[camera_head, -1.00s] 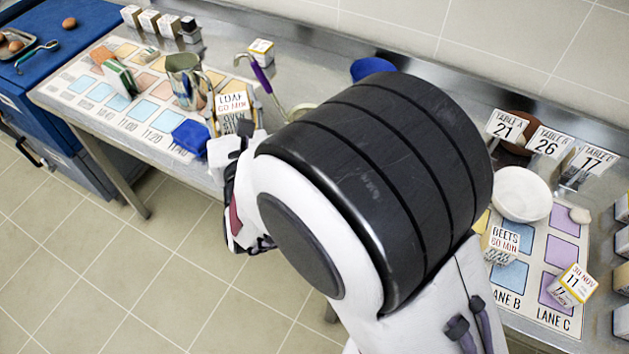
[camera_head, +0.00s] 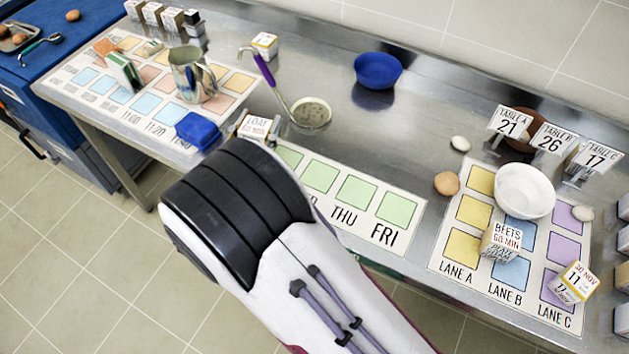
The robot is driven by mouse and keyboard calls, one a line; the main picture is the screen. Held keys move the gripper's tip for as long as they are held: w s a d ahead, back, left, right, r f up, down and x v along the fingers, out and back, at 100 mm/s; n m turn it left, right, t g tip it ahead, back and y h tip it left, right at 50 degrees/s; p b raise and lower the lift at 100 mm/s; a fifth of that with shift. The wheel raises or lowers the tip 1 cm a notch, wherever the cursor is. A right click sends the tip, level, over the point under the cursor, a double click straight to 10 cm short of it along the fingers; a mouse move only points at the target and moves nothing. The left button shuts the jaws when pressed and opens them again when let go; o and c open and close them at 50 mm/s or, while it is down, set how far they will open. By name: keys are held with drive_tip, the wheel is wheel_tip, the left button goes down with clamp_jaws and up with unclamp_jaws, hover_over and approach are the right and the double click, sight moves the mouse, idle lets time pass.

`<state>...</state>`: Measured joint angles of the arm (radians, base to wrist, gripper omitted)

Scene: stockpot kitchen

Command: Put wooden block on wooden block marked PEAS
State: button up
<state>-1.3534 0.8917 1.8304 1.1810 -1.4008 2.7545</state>
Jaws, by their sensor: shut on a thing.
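A small wooden block with a white top lettered LOAF 60 MIN (camera_head: 256,124) shows just beyond my arm, near the counter's front edge. My gripper (camera_head: 258,132) is mostly hidden behind my black and white arm; only dark bits beside this block show, and it is shut on the block. Another wooden block, lettered BEETS 60 MIN (camera_head: 501,240), stands on the lane mat at the right. I cannot read PEAS clearly on any block. Whether the held block touches anything below is hidden.
A blue box (camera_head: 197,131) and a metal jug (camera_head: 190,75) stand left of the held block. A ladle (camera_head: 311,113) lies just right of it. A blue bowl (camera_head: 377,71) is behind, and a white bowl (camera_head: 524,192) sits by the table cards. The weekday mat (camera_head: 356,190) shows bare squares.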

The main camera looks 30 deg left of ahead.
drive_tip(key=d+r+h, duration=0.1)
drive_tip(key=d+r+m+h, duration=0.1)
drive_tip(key=d, duration=0.1)
drive_tip(key=w+d+r+m+h, duration=0.1)
drive_tip(key=shift+d+r+h, duration=0.25)
drive_tip(key=shift+h, duration=0.15)
drive_tip(key=shift+f, duration=0.15)
drive_tip(key=shift+f, duration=3)
drive_tip(key=shift+f, duration=1.85)
drive_tip(key=shift+f, duration=0.15)
drive_tip(key=o, duration=1.2)
